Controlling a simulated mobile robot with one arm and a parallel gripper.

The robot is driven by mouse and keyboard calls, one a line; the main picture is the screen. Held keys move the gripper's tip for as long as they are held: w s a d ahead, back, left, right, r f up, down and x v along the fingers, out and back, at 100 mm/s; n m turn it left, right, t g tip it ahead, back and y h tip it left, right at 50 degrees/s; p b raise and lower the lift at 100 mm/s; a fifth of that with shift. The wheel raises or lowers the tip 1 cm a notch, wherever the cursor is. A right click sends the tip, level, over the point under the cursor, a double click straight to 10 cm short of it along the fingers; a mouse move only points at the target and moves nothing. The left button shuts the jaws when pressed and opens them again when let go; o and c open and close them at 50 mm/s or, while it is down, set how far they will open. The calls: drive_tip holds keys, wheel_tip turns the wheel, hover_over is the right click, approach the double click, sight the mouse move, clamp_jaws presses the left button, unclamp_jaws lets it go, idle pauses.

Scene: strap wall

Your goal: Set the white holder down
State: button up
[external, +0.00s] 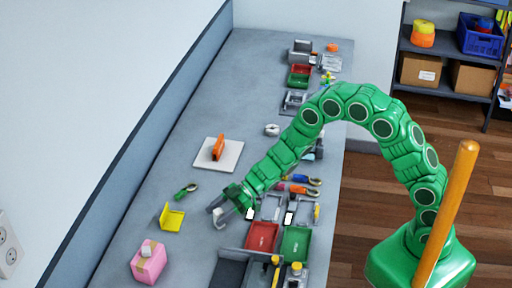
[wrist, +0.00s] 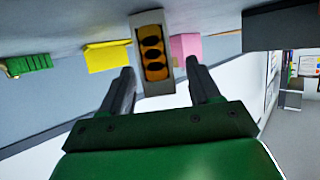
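The white holder (wrist: 139,62) is a narrow upright block with an orange-brown face and dark round holes. It stands between the fingers of my gripper (wrist: 160,75) in the wrist view. The left finger is close beside it, and a gap shows on its right. In the external view my gripper (external: 220,210) is low over the grey bench, with a small white part of the holder (external: 218,213) at the fingers. The holder's underside is hidden, so I cannot tell whether it touches the bench.
A yellow bracket (external: 171,218) and a pink box (external: 148,262) lie to the left of my gripper. Red (external: 262,237) and green (external: 296,243) trays sit to the right.

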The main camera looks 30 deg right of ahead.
drive_tip(key=shift+r, duration=0.15)
drive_tip(key=v, duration=1.2)
drive_tip(key=shift+d, duration=0.1)
idle(0.6)
